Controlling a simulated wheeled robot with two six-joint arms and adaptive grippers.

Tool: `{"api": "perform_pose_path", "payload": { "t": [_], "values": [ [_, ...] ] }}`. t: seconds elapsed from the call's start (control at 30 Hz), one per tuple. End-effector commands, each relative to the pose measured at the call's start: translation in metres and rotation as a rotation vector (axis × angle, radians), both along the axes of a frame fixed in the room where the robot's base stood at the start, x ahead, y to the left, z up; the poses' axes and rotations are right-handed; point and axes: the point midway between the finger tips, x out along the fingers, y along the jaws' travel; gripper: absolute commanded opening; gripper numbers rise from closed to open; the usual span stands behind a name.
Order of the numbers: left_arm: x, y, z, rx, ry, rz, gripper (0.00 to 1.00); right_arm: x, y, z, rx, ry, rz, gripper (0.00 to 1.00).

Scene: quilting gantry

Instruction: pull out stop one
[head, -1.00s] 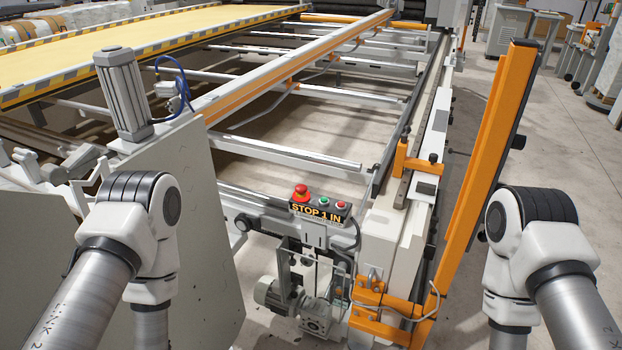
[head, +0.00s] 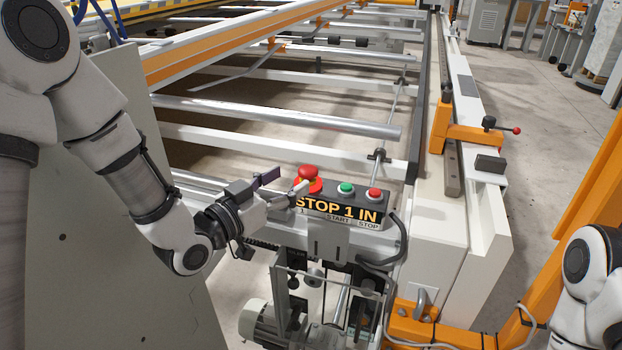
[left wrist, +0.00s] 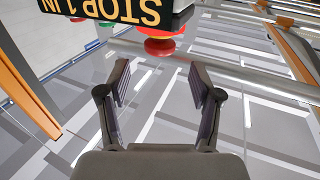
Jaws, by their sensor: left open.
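Stop one is a red mushroom button (head: 309,177) at the left end of a dark control box (head: 345,203) labelled "STOP 1 IN". In the left wrist view the red button (left wrist: 160,46) shows upside down, past the fingertips and near the top. My left gripper (head: 286,186) is open just left of the button in the head view, its fingers pointing at it. In the left wrist view the open fingers (left wrist: 161,72) have nothing between them. I cannot tell in the head view whether one fingertip touches the button. My right gripper is out of view.
A green button (head: 345,189) and a smaller red button (head: 374,194) sit to the right on the same box. A grey panel (head: 110,230) stands at the left. An orange post (head: 590,200) rises at the right. A motor (head: 265,322) hangs below the box.

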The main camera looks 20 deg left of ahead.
Motion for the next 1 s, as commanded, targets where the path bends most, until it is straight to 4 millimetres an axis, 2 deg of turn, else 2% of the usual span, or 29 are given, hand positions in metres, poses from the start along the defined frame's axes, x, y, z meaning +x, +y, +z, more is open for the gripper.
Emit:
{"api": "perform_pose_path", "payload": {
  "t": [0.2,0.3,0.6,0.63,0.77,0.8,1.0],
  "values": [
    [0.038,-0.019,-0.001,0.005,-0.001,-0.004,0.64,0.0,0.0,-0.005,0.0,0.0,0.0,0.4],
    [0.052,-0.024,-0.001,0.003,0.0,-0.002,0.64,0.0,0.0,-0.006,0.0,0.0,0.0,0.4],
    [0.058,-0.027,0.0,0.0,0.002,-0.001,0.64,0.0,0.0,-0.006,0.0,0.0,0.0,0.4],
    [0.058,-0.027,0.0,0.0,0.002,-0.001,0.61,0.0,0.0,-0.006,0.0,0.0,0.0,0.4],
    [0.058,-0.027,0.0,0.0,0.002,-0.001,0.15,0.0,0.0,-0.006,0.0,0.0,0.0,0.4],
    [0.058,-0.027,0.0,0.0,0.002,-0.001,0.01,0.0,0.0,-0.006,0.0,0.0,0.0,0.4],
    [0.058,-0.027,0.002,0.0,0.002,-0.001,0.0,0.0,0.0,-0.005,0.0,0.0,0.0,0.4]
  ]
}}
